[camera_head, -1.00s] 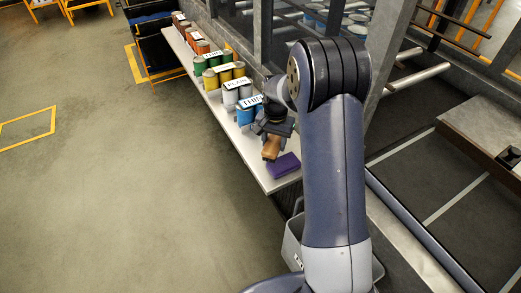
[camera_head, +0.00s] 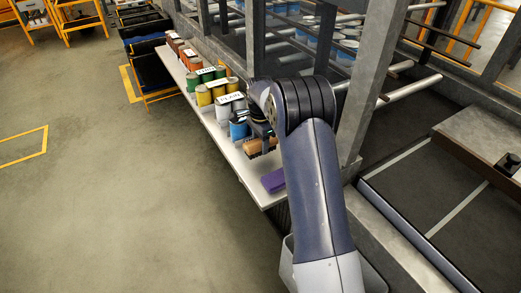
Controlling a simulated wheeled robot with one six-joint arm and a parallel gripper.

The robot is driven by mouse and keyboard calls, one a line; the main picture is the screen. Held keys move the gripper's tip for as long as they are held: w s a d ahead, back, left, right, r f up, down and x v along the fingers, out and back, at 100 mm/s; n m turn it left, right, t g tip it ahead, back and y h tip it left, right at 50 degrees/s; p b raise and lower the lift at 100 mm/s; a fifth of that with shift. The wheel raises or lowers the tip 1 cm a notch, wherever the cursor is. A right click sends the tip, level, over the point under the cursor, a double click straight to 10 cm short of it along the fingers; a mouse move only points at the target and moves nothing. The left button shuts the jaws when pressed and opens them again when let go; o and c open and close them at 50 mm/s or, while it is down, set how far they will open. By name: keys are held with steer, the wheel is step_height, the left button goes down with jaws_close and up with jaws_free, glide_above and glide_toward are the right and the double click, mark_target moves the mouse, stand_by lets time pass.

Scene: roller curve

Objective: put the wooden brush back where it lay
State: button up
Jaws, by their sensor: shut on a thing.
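The wooden brush (camera_head: 261,147) is brown with dark bristles below. It is in my gripper (camera_head: 260,138), over the near part of the narrow light shelf (camera_head: 246,178). My gripper is shut on the brush; the fingers are small and partly hidden by my own arm. I cannot tell whether the bristles touch the shelf. A purple block, perhaps a sponge (camera_head: 273,181), lies on the shelf just nearer than the brush. A blue can (camera_head: 239,130) stands just left of the gripper.
Several cans in white, yellow, green and red-brown, with label cards, line the shelf beyond the blue can. A grey bin (camera_head: 287,247) stands below the shelf's near end, partly behind my arm. A concrete post (camera_head: 368,90) rises right of my arm.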

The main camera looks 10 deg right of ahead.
mark_target(260, 150)
steer(key=shift+f+p, duration=0.35)
steer(key=shift+f, duration=1.5)
steer(key=shift+f, duration=0.1)
steer(key=o, duration=1.1)
step_height(260, 150, up, 12)
steer(key=shift+r+b, duration=0.1)
steer(key=shift+b, duration=0.75)
